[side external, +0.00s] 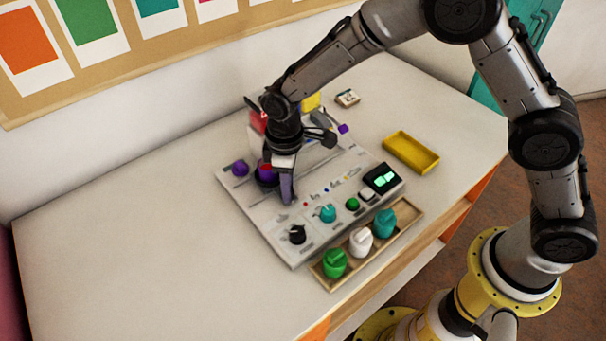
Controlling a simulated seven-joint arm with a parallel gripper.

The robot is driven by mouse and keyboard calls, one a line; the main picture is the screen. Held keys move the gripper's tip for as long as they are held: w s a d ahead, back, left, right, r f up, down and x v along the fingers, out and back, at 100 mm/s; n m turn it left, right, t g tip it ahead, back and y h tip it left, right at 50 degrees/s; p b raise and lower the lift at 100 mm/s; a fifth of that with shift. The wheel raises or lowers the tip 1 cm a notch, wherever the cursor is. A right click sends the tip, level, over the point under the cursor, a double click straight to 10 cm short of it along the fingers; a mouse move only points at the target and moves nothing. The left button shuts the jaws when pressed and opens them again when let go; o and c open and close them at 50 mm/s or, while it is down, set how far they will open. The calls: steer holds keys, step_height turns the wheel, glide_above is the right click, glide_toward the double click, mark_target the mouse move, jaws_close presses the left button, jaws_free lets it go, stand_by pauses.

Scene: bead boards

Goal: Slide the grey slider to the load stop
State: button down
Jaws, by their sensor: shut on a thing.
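The grey and white board (272,220) lies on the table with knobs, buttons and small printed labels. My gripper (283,188) points down over the board's left-middle part, its fingers low at the surface. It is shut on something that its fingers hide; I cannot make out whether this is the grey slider. A dark round piece with purple and red on it (266,173) is right beside the fingers. A grey piece (320,118) shows at the board's far edge, partly behind my gripper; it may be the slider. I cannot read which mark is the load stop.
A wooden tray (319,274) with green, white and teal knobs stands along the board's near edge. A purple ball (240,168) sits at the board's left. The table's left side is clear.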

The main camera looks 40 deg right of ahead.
steer(key=a, duration=0.4)
steer(key=shift+a+r, duration=0.1)
steer(key=shift+a, duration=0.1)
steer(key=c, duration=0.6)
jaws_free()
step_height(320, 180, up, 14)
